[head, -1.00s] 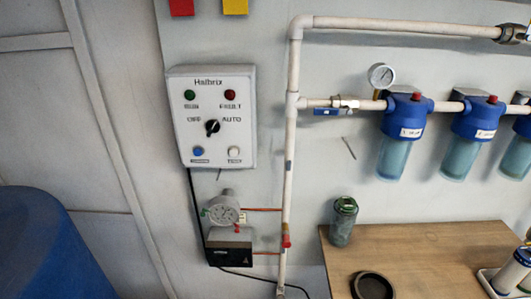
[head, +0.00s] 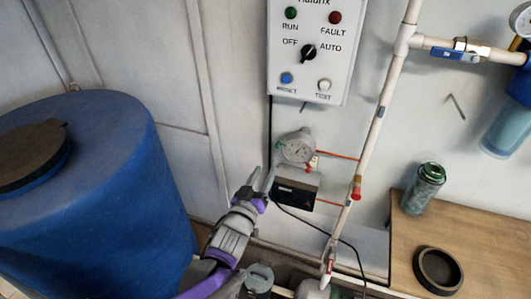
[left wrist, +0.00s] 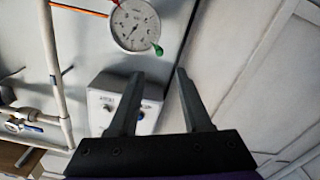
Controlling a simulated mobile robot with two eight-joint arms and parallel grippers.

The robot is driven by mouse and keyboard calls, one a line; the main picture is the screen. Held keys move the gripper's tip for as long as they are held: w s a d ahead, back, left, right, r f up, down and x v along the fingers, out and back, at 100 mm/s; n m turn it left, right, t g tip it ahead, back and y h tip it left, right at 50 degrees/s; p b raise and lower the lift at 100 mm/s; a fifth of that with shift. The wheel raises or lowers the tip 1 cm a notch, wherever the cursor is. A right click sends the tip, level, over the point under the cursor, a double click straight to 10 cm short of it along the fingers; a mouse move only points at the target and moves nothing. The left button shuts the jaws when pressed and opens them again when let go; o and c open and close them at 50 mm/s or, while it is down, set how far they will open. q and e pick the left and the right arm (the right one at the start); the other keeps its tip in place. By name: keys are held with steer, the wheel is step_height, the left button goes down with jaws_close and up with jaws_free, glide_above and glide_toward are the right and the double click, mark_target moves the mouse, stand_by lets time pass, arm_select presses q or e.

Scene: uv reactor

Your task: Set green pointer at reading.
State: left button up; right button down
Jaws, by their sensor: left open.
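The round dial gauge (head: 297,150) with a white face is on the wall below the control panel. A green pointer tab (head: 281,145) sticks out at its left rim. In the left wrist view the gauge (left wrist: 136,25) appears turned over, with the green tab (left wrist: 157,49) at its lower right rim. The dial marks are too small to read. My left gripper (head: 262,178) is open and empty, below and left of the gauge, apart from it. In the left wrist view its fingers (left wrist: 158,74) are spread, with the gauge beyond the tips. My right gripper is not in view.
The control panel (head: 309,50) hangs above the gauge, and a black box (head: 296,191) sits below it. A white vertical pipe (head: 375,130) runs to the right. A large blue tank (head: 110,190) stands left. A wooden table (head: 485,245) holds a jar (head: 423,188) and a black ring (head: 438,269).

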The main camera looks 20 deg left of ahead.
mark_target(277, 147)
arm_select(q)
steer(key=w, duration=1)
steer(key=shift+d+p, duration=0.25)
steer(key=shift+p, duration=0.05)
jaws_close()
stand_by(0.9)
